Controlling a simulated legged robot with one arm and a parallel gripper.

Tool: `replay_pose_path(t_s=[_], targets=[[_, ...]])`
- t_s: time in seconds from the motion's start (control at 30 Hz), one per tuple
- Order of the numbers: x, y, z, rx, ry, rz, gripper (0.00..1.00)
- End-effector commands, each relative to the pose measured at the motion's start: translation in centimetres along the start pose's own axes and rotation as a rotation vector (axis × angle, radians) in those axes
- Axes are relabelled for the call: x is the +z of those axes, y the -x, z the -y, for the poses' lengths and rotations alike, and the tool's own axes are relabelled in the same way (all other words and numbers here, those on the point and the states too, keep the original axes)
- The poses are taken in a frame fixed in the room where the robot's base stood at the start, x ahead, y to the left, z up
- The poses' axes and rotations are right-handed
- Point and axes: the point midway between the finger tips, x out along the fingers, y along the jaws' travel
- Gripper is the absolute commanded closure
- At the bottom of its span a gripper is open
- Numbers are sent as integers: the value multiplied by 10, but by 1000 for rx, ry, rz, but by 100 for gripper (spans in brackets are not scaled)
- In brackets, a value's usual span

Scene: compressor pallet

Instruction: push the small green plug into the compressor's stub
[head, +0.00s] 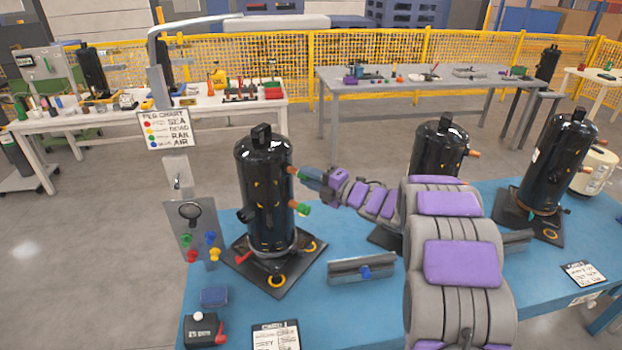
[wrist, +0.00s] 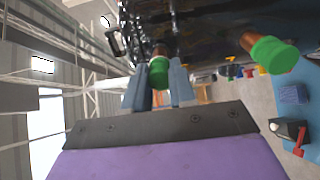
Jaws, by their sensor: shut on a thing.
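The black compressor (head: 266,195) stands upright on a dark base plate on the blue table. Its upper copper stub (head: 292,171) points right, towards my gripper (head: 306,177). In the wrist view my gripper (wrist: 158,84) is shut on the small green plug (wrist: 158,73), held between its two blue-grey fingers. The plug is in line with the copper stub (wrist: 160,50) and appears to meet its end; how far it sits in cannot be told. A larger green plug (head: 303,209) sits on the lower stub, and it also shows in the wrist view (wrist: 274,55).
A panel with coloured plugs (head: 190,225) stands left of the compressor. A grey tray with a blue item (head: 362,269) lies in front. Two more black compressors (head: 437,150) (head: 560,160) stand to the right. A black box with a red lever (head: 203,330) is at front left.

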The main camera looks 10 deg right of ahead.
Motion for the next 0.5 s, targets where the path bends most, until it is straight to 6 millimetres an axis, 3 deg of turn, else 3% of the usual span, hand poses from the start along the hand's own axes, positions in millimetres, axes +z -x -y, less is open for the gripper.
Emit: replay_pose_path(t_s=[0.33,0.37,0.5], targets=[[0,-2,0,0,0,0,100],[0,-2,0,0,0,0,73],[0,-2,0,0,0,0,60]])
